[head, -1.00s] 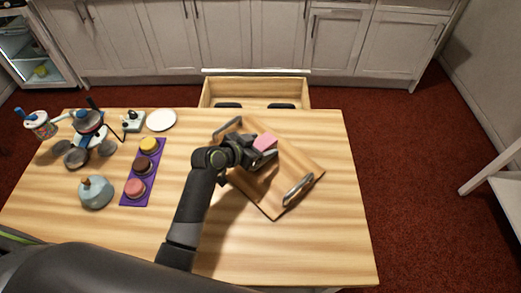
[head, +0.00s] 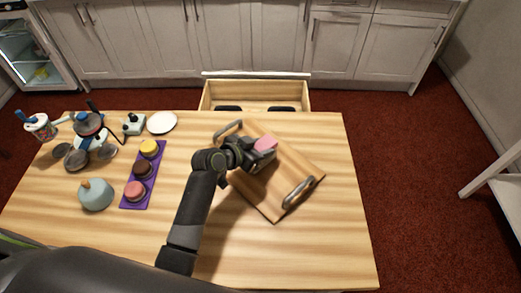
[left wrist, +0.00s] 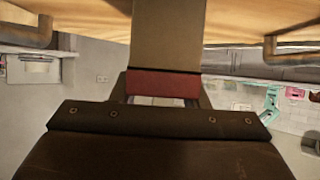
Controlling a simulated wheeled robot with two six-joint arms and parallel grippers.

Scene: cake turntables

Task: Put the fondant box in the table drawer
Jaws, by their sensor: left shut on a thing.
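The fondant box (head: 265,143), with a pink face, is in my left gripper (head: 252,157) at the wooden tray. The gripper is shut on it; the fingers are partly hidden by the wrist in the head view. In the left wrist view a red band (left wrist: 162,85) shows between the finger parts, likely the box. I cannot tell how far the box is above the tray. The table drawer (head: 255,92) stands open at the far edge of the table, with two dark shapes at its near side. My right gripper is not in view.
The wooden tray (head: 272,207) with two metal handles lies turned on the table (head: 330,245). At left are a purple mat (head: 130,202) with several round cakes, a pale blue domed thing (head: 96,195), a white plate (head: 162,122) and turntable gear. The table's front middle is clear.

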